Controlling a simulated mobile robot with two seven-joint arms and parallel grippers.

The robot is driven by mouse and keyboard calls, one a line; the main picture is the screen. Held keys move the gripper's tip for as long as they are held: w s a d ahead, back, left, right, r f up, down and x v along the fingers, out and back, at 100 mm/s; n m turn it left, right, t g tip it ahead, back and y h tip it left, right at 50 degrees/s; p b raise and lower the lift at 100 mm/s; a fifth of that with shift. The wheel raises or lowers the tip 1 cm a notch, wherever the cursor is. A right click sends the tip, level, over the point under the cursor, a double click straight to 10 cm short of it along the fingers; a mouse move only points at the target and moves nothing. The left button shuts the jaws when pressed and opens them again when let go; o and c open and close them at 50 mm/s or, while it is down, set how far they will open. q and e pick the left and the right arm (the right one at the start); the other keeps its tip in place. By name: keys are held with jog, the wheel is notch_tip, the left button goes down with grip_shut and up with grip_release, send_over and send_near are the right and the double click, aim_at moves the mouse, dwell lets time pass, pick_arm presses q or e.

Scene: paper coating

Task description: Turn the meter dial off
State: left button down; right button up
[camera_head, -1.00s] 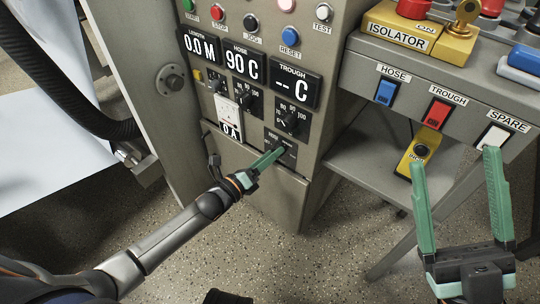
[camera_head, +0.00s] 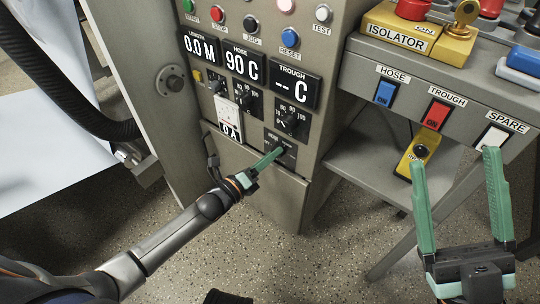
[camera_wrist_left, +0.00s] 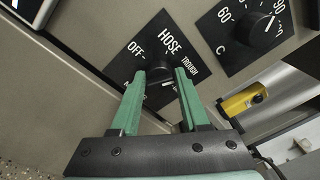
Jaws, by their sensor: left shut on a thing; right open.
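The meter dial (camera_wrist_left: 158,74) is a small black knob on a black plate in the left wrist view. White labels OFF, HOSE and TROUGH are readable around it; a lower-left label is partly hidden by a finger. My left gripper (camera_wrist_left: 160,82) has its two green fingers on either side of the knob, shut on it. In the head view my left gripper (camera_head: 268,160) reaches the dial's plate (camera_head: 282,150) low on the cabinet, and covers the knob. The knob's exact pointing is unclear. My right gripper (camera_head: 460,205) is open and empty at the right.
Above the dial are the length display (camera_head: 200,48), the hose display (camera_head: 243,63) reading 90 C, and the trough display (camera_head: 295,86). The trough temperature knob (camera_head: 291,119) is close by. A grey switch panel (camera_head: 360,75) with blue, red and white rockers stands right.

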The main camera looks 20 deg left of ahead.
pick_arm(q)
jog(key=shift+s+d+f+n+t+y+p, duration=0.25)
jog(key=shift+n+p, duration=0.4)
jog(key=shift+n, duration=3.4)
jog(key=shift+w+a+f+n+t+y+p, duration=0.1)
jog(key=shift+n+t+y+p, duration=0.4)
jog(key=shift+n, duration=3.6)
jog(key=shift+s+d+f+n+g+y+p, duration=0.15)
jog(key=shift+n+p, duration=0.65)
jog(key=shift+n, duration=3.25)
jog(key=c, duration=0.8)
grip_release()
jog(key=o, duration=0.4)
jog(key=shift+w+r, duration=0.1)
jog(key=shift+w, duration=0.05)
jog(key=shift+c, duration=0.2)
